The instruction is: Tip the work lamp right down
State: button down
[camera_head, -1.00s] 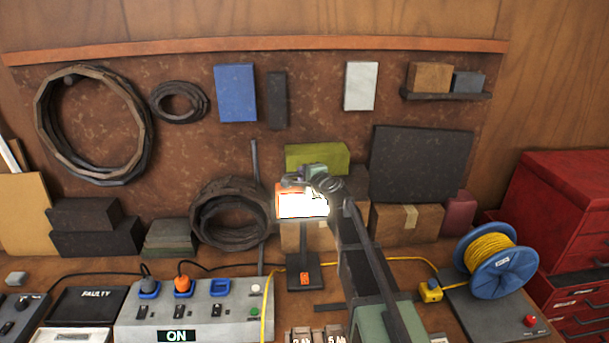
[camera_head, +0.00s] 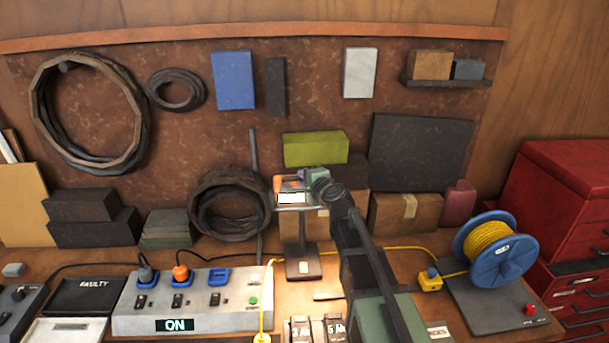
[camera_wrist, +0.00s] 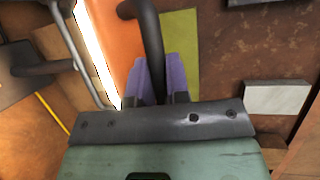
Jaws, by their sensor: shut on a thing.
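The work lamp's orange head (camera_head: 281,184) sits on a dark stand with a flat base (camera_head: 304,266) on the bench. Its lit white face (camera_head: 289,198) shows as a small strip, tilted downward. In the wrist view the orange housing (camera_wrist: 117,40) and bright face (camera_wrist: 94,45) are at upper left. My gripper (camera_head: 304,178) is at the lamp head's right side. In the wrist view its purple fingers (camera_wrist: 159,75) are shut on the lamp's dark curved handle (camera_wrist: 150,35). My arm hides part of the lamp's right side.
A power strip (camera_head: 190,315) reading ON, with plugs and cables, is left of the lamp base. A blue reel of yellow cable (camera_head: 497,249) is at right. Boxes (camera_head: 404,212) and a coiled hose (camera_head: 228,203) stand behind. Red drawers (camera_head: 570,205) are at far right.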

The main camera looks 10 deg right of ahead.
jog(key=shift+s+f+b, duration=0.5)
jog(key=shift+s+f, duration=0.15)
jog(key=shift+f, duration=0.1)
jog(key=shift+s+a, duration=0.1)
jog(key=c, duration=1.1)
grip_release()
jog(key=shift+f, duration=0.1)
jog(key=p+v, duration=0.2)
jog(key=v, duration=0.8)
jog(key=shift+s, duration=0.3)
